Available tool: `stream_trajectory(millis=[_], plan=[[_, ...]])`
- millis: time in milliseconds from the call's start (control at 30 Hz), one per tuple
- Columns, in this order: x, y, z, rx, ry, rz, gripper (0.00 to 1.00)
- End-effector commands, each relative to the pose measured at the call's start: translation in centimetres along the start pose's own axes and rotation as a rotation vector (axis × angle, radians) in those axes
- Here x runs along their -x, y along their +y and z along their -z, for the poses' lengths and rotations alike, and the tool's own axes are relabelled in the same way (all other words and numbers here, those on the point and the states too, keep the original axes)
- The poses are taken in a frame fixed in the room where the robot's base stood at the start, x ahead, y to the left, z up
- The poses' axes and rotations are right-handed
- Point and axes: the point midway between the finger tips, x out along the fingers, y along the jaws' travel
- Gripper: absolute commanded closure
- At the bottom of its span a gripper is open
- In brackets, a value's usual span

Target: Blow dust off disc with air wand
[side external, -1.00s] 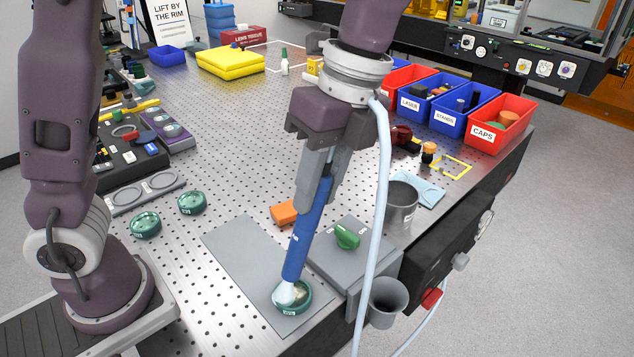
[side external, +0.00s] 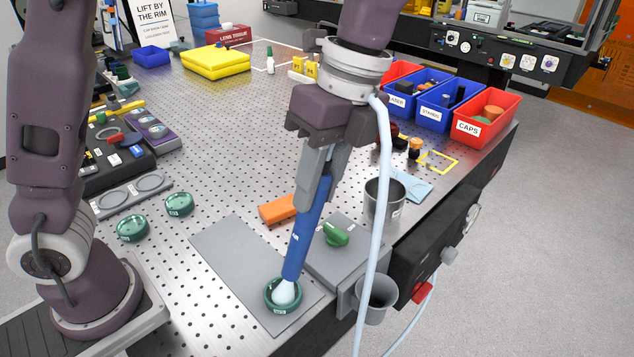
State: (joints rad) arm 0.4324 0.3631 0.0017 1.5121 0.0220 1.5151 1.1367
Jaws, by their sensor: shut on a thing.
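My gripper (side external: 318,190) is shut on the blue air wand (side external: 304,238) and holds it pointing down, slightly tilted. The wand's pale tip (side external: 284,291) is over the disc in a green ring holder (side external: 270,303), on the grey mat (side external: 232,262). The wand and its tip hide much of the disc, and I cannot tell whether the tip touches it. Dust is too small to make out. A pale blue hose (side external: 381,200) hangs down to the right of the wand.
Two more green-rimmed discs (side external: 132,228) (side external: 179,204) lie at left. A grey box with a green knob (side external: 336,235) and an orange block (side external: 277,209) are close to the wand. A metal cup (side external: 383,200) and a grey holder cup (side external: 376,298) stand at right. Bins line the back right.

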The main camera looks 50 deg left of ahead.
Motion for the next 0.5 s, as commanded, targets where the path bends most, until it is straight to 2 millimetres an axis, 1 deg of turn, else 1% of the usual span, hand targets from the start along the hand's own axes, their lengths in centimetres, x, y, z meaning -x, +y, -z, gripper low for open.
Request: stream_trajectory(millis=[167,500], plan=[[0.0,0.0,-0.2,0.001,0.000,0.000,1.00],[-0.2,-0.1,-1.4,0.001,0.001,0.000,1.00]])
